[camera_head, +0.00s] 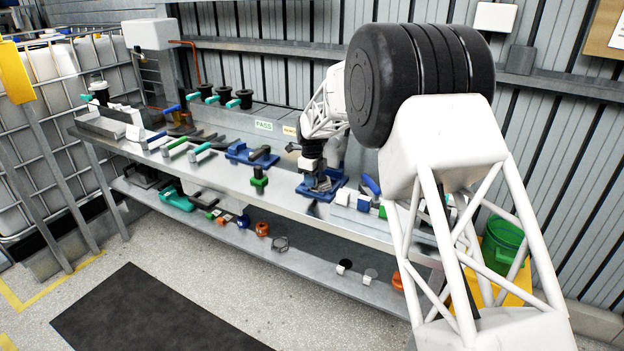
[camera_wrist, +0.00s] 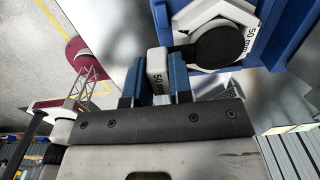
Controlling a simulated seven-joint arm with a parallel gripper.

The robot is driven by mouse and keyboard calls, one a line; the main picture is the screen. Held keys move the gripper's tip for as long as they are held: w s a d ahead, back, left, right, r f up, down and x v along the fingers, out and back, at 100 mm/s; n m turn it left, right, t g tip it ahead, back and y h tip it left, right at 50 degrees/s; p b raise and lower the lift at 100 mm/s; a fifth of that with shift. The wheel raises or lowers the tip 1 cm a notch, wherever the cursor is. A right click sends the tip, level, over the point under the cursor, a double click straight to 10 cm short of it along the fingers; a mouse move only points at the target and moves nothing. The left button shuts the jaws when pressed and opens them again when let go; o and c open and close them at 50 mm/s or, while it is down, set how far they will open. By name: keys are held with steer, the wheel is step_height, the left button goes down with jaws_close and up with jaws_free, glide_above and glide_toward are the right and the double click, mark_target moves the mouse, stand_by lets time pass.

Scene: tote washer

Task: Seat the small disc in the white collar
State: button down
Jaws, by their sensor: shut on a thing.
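The small black disc (camera_wrist: 219,46) reaches out from this block to the right. The white collar (camera_wrist: 250,18), also marked 50 mm, lies in a blue fixture (camera_wrist: 292,45). The disc overlaps the collar's opening and hides most of it. I cannot tell whether the disc is inside the collar or just above it. In the head view my gripper (camera_head: 313,170) is down at the blue fixture (camera_head: 331,189) on the bench, and the disc is too small to make out.
Another blue fixture (camera_head: 240,153) and a green block (camera_head: 259,181) with a black top stand left of my gripper on the metal bench (camera_head: 215,178). White and blue blocks (camera_head: 343,197) stand close on the right. A lower shelf (camera_head: 310,262) holds several small parts.

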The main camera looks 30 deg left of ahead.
steer(key=shift+f, duration=0.5)
stand_by(1.2)
steer(key=c, duration=0.9)
jaws_free()
steer(key=shift+c, duration=0.2)
steer(key=shift+o, duration=0.5)
steer(key=o, duration=0.5)
steer(key=shift+c, duration=0.2)
steer(key=shift+r, duration=0.15)
steer(key=shift+o, duration=0.5)
steer(key=shift+o, duration=1.4)
